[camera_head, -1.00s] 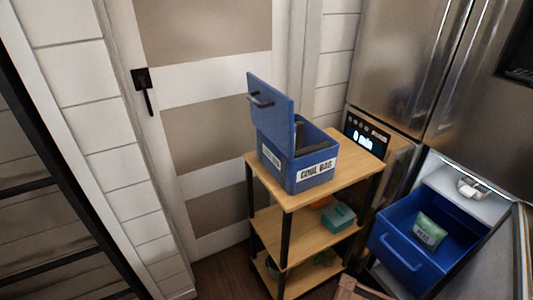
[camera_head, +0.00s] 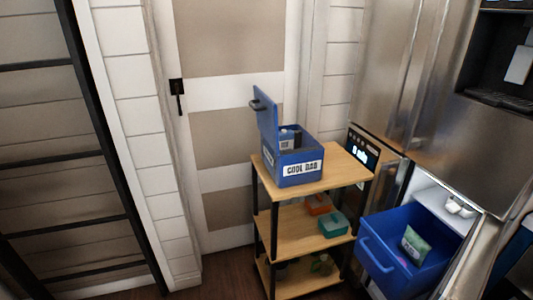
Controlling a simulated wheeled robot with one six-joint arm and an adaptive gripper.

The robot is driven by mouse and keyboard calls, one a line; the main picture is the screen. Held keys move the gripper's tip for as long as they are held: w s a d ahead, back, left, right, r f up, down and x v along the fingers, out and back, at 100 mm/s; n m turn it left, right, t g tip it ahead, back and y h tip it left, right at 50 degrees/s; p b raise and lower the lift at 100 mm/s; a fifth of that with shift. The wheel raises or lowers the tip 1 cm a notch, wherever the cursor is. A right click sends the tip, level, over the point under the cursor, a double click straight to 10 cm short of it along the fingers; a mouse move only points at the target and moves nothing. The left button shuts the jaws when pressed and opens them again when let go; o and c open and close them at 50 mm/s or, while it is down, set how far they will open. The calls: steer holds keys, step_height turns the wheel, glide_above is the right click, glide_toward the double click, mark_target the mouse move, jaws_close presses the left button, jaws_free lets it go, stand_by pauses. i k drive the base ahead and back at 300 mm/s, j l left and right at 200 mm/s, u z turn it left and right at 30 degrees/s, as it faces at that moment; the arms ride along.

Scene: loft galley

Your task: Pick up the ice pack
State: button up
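No thing in view can be surely read as the ice pack. A green and white packet (camera_head: 415,243) leans inside an open blue drawer (camera_head: 388,268) of the fridge at the lower right; its label is too small to read. A blue box labelled COOL BAG (camera_head: 290,178) stands on the cart's top shelf with its lid (camera_head: 267,118) raised. A dark item and a small pale label show inside it, but I cannot tell what they are. My gripper is not in view.
The wooden cart (camera_head: 338,168) has an orange box (camera_head: 318,204) and a teal box (camera_head: 333,225) on its middle shelf. The steel fridge (camera_head: 405,85) stands at right, its lower compartment open with small white items (camera_head: 460,207). A black ladder (camera_head: 110,150) is at left; some floor shows ahead.

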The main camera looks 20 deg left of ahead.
mark_target(286, 138)
steer(key=l+u, duration=0.35)
steer(key=k+l+u, duration=0.3)
steer(key=l+u, duration=0.35)
steer(key=k+l+u, duration=0.3)
steer(key=i+j, duration=0.2)
steer(key=j, duration=0.25)
steer(key=i+j, duration=0.25)
steer(key=i+j+z, duration=0.1)
steer(key=i+j, duration=0.15)
steer(key=j, duration=0.2)
steer(key=i+j, duration=0.2)
steer(key=j, duration=0.2)
steer(key=i+j+z, duration=0.2)
steer(key=i, duration=1.2)
steer(key=l, duration=0.1)
